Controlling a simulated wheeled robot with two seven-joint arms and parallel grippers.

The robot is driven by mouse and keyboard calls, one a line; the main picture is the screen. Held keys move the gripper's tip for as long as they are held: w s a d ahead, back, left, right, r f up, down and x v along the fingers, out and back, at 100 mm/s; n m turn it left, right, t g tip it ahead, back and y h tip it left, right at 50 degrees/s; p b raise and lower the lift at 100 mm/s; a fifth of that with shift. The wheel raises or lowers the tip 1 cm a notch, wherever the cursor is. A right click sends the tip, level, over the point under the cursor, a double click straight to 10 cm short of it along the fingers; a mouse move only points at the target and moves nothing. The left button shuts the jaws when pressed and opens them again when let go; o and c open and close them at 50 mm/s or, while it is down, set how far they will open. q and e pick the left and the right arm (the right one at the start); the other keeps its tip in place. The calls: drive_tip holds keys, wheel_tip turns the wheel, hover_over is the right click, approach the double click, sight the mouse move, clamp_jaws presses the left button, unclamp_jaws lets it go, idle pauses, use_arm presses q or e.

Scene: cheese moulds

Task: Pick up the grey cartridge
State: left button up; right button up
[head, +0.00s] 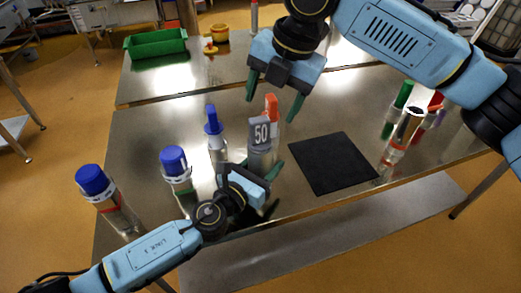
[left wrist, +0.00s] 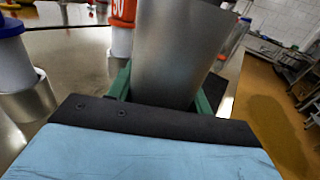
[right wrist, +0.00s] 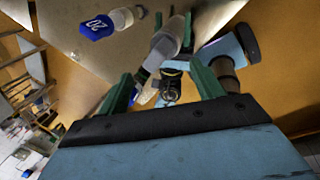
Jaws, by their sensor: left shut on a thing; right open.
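The grey cartridge (head: 260,133), a metallic cylinder with a grey cap marked 50, stands about upright near the front middle of the table in the head view. My left gripper (head: 250,180) is shut on its body. In the left wrist view the grey cylinder (left wrist: 180,55) fills the space between the green fingers; its top is cut off there. I cannot tell whether its bottom touches the table. My right gripper (head: 271,104) is open and empty, higher up and behind the grey cartridge in the head view.
An orange-capped cartridge (head: 271,104) is close behind the grey one. Blue-capped cartridges (head: 173,160) stand to the left. A black mat (head: 333,162) lies to the right, with green- and red-capped cylinders beyond. A green tray (head: 145,50) is at the back left.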

sight(259, 131)
drive_tip(key=a+f+n+t, duration=0.1)
drive_tip(key=n, duration=0.2)
drive_tip(key=f+n+t+h, duration=0.1)
drive_tip(key=n, duration=0.1)
drive_tip(key=a+f+n+t, duration=0.1)
drive_tip(key=f+n, duration=0.1)
drive_tip(key=n, duration=0.1)
drive_tip(key=shift+s+a+f+n, duration=0.1)
drive_tip(key=shift+s+a+n, duration=0.05)
drive_tip(key=shift+a+n, duration=0.2)
drive_tip(key=shift+d+x, duration=0.15)
drive_tip(key=shift+x, duration=0.7)
drive_tip(key=shift+d+x, duration=0.2)
drive_tip(key=shift+x, duration=0.7)
drive_tip(key=shift+d+x, duration=0.15)
drive_tip(key=shift+x, duration=0.7)
drive_tip(key=c, duration=1.1)
drive_tip(key=shift+o, duration=0.2)
wheel_tip(259, 131, up, 18)
use_arm(q)
drive_tip(key=o, duration=1.2)
